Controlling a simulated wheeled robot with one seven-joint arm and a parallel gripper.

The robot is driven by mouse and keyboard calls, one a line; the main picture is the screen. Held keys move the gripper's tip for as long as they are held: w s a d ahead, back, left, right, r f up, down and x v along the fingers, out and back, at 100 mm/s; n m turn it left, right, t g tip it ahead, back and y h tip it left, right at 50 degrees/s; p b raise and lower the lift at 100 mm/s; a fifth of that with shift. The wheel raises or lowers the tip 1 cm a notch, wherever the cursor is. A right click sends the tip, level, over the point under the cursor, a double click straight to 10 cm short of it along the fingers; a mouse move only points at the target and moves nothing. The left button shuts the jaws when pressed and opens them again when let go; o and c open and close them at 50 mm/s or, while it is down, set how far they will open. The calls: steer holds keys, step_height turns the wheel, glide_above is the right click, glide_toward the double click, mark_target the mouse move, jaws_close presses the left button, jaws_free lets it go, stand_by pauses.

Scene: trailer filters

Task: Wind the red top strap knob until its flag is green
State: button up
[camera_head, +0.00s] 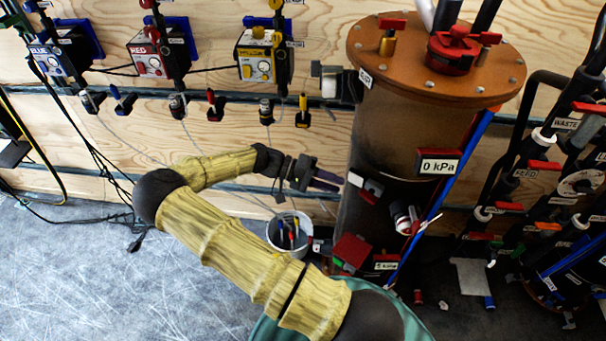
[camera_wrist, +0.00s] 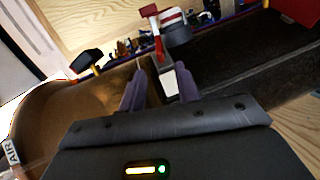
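A tall brown vessel (camera_head: 385,135) with an orange lid stands right of centre in the head view. On its side, a small red part (camera_head: 370,192) with a pale block sits just right of my gripper (camera_head: 327,180); it may be the top strap knob. In the wrist view my gripper (camera_wrist: 155,85) is open, its two purple fingers apart. A red lever-like part (camera_wrist: 155,33) and a pale block (camera_wrist: 186,82) show ahead of and beside the fingers. I cannot tell whether they touch. I cannot make out a green flag.
A round white-and-red fitting (camera_head: 401,217) and a red box (camera_head: 351,251) are lower on the vessel. A bucket (camera_head: 289,232) of tools stands below my gripper. Pipes with red handles (camera_head: 545,165) crowd the right. Floor at left is mostly clear.

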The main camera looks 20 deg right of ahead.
steer(key=v, duration=0.8)
steer(key=shift+b, duration=0.35)
steer(key=s+r+n+t+y+p, duration=0.2)
steer(key=s+n+t+y+p, duration=0.15)
steer(key=s+y+p, duration=0.35)
steer(key=s+a+r+n+t+y+p, duration=0.1)
steer(key=s+a+r+n+t+y, duration=0.1)
steer(key=a+r+t, duration=0.2)
steer(key=s+a+r+n+t+y+p, duration=0.2)
steer(key=s+a+r+n+t+y, duration=0.1)
steer(key=r, duration=0.8)
steer(key=shift+a+t, duration=0.75)
steer(key=shift+a, duration=0.2)
